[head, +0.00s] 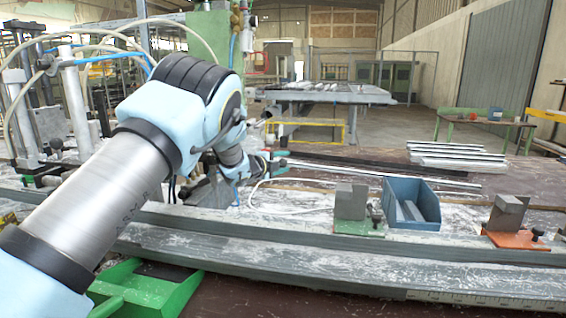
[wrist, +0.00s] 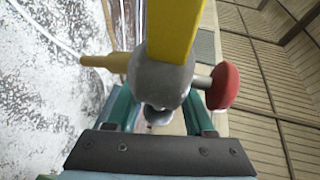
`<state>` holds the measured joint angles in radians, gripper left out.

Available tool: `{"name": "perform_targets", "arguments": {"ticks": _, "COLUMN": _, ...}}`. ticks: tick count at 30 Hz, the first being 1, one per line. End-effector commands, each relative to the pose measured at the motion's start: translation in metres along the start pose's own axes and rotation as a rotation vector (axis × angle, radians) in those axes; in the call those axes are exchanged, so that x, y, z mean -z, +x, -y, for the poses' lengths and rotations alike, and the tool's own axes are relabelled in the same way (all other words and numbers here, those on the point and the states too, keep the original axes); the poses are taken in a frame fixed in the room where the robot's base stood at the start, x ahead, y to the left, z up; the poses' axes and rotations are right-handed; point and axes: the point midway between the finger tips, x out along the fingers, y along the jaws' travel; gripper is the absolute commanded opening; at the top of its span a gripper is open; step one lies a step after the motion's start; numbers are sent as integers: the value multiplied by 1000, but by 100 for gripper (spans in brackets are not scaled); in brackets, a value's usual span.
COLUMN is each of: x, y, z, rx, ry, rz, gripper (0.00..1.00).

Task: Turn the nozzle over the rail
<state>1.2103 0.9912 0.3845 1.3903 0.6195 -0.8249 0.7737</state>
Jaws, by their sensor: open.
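In the wrist view, a tan nozzle (wrist: 98,61) sticks out to the left from a rounded grey body (wrist: 160,83). A yellow bar (wrist: 175,30) runs up from that body, and a red knob (wrist: 223,86) is on its right. My gripper (wrist: 157,103) is open, with one green finger on each side of the grey body's lower part. I cannot tell whether the fingers touch it. In the head view, my gripper (head: 277,164) is far out past my forearm, and the nozzle is too small to make out. A long grey rail (head: 330,240) runs along the bench front.
A blue bin (head: 411,203) stands on the bench between a grey block on a green base (head: 351,206) and one on an orange base (head: 508,216). Metal profiles (head: 455,155) lie behind. A green machine column and hoses crowd the back left.

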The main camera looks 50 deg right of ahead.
Motion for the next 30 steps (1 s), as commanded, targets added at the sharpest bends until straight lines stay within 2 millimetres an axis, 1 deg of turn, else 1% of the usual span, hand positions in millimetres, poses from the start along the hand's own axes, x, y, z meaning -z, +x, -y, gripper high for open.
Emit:
{"name": "perform_targets", "arguments": {"ticks": 2, "x": 0, "y": 0, "z": 0, "rx": 0, "ry": 0, "rz": 0, "gripper": 52}}
{"name": "perform_targets", "arguments": {"ticks": 16, "x": 0, "y": 0, "z": 0, "rx": 0, "ry": 0, "rz": 0, "gripper": 0}}
{"name": "perform_targets", "arguments": {"ticks": 30, "x": 1, "y": 0, "z": 0, "rx": 0, "ry": 0, "rz": -2, "gripper": 0}}
